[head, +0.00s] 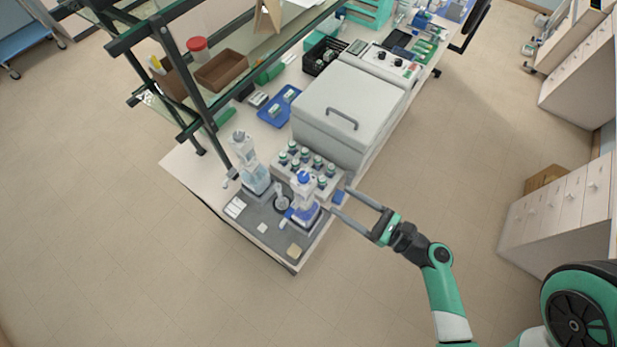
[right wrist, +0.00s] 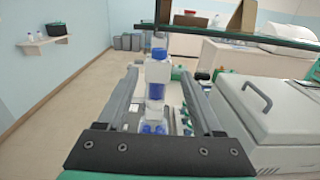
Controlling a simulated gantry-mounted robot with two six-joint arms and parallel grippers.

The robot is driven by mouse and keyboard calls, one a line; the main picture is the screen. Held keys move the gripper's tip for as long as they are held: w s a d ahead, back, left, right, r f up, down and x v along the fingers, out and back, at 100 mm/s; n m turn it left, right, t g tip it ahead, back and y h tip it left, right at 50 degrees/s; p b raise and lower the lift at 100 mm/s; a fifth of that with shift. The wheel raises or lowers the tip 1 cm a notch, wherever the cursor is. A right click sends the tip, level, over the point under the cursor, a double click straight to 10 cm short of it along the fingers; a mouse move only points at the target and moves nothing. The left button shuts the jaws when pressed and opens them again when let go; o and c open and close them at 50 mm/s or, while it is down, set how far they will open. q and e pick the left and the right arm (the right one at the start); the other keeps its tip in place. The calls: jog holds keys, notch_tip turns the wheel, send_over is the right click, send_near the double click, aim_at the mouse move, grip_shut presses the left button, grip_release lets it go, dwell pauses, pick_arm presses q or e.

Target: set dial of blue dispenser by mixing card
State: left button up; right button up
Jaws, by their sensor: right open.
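The blue dispenser (head: 305,212), a bottle with a blue cap and blue liquid, stands upright at the right front of a dark mat on the bench. In the right wrist view the dispenser (right wrist: 157,73) shows between my fingers, beyond them. My right gripper (head: 341,200) is open and empty, just right of the dispenser, its fingers pointing at it. Contact is not visible. A white card (head: 235,207) lies at the mat's left edge and a tan square (head: 294,250) near its front; I cannot read either or tell which is the mixing card. The dial setting is too small to read. My left gripper is not in view.
A second dispenser (head: 252,174) with pale liquid stands behind left. A rack of several capped bottles (head: 308,167) sits close behind the blue dispenser. A large grey lidded machine (head: 350,105) stands further back. A glass shelf (head: 235,65) overhangs the bench's left side.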

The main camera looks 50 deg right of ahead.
aim_at(308, 180)
jog(key=w, duration=0.3)
jog(key=w+p, duration=0.1)
jog(key=w, duration=0.7)
jog(key=shift+w+a, duration=0.2)
jog(key=shift+a, duration=0.15)
grip_shut()
